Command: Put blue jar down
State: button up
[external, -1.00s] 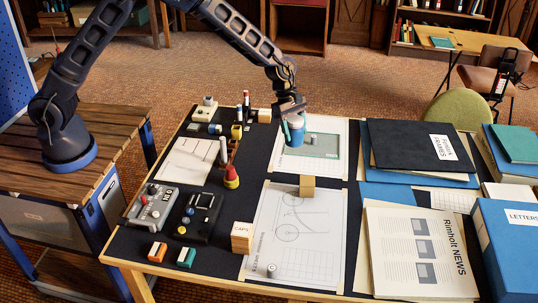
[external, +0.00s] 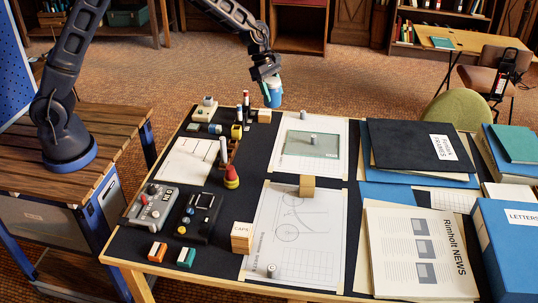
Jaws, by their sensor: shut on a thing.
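My gripper (external: 267,78) is shut on the blue jar (external: 273,95). The jar has a pale top and hangs in the air near the far edge of the table, to the left of the far drawing sheet. A thin teal part of the gripper or something beside it shows at the jar's left. The far sheet (external: 290,164) carries a green mat (external: 327,146) with a small grey cylinder (external: 313,138) on it.
Small items, including a black-and-red marker (external: 246,100) and a wooden block (external: 264,116), crowd the table's far left corner. A tan block (external: 306,186) sits between the two sheets. Folders (external: 420,146) and a newspaper (external: 420,245) cover the right side.

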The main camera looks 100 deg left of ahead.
jog(key=s+a+n, duration=0.1)
jog(key=s+a, duration=0.3)
jog(key=s, duration=0.1)
jog(key=f, duration=2)
jog(key=shift+w, duration=0.3)
jog(key=shift+f, duration=0.1)
jog(key=o, duration=1.2)
jog(key=shift+y, duration=0.3)
jog(key=shift+o, duration=0.2)
